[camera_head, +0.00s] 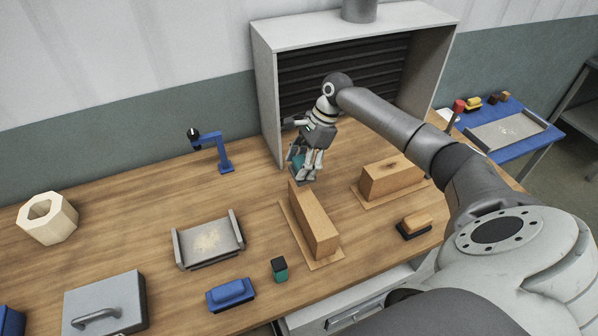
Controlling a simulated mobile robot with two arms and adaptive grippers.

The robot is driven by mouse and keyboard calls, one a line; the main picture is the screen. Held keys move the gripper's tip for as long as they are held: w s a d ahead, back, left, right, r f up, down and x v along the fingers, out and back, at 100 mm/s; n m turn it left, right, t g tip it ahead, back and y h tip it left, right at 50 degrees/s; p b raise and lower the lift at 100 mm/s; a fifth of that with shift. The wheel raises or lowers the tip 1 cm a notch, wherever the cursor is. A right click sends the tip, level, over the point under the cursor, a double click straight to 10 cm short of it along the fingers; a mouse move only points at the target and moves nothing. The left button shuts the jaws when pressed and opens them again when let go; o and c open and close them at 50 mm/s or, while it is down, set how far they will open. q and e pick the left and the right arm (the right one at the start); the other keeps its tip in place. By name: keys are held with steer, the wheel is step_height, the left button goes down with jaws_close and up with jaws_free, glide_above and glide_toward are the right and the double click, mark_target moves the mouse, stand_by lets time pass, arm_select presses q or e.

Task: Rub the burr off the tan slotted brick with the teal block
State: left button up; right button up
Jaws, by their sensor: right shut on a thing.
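My right gripper (312,168) is above the bench, just beyond the far end of a long tan brick (315,228). It is shut on a teal block (297,160), partly hidden by the fingers. I cannot tell whether the block touches the brick. The long brick lies on a thin tan board. A second tan brick (390,179), with a dark mark on top, lies on its own board to the right. No slot or burr can be made out clearly on either brick. My left gripper is not in view.
A grey hood (350,22) stands behind my right gripper. On the bench are a blue stand (224,155), a grey tray (208,243), a blue block (230,293), a small black-and-teal block (279,270), a brush (414,226), a grey case (104,303) and a cream hexagonal ring (47,218).

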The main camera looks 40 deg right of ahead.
steer(key=shift+w+d+r, duration=0.15)
steer(key=shift+w+r, duration=0.05)
steer(key=shift+r, duration=0.5)
steer(key=shift+s+a+r, duration=0.2)
steer(key=shift+r, duration=0.15)
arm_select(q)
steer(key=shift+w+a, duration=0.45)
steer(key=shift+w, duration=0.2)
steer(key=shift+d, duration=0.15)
arm_select(e)
steer(key=shift+w+d+f, duration=0.1)
steer(key=shift+d+f, duration=0.05)
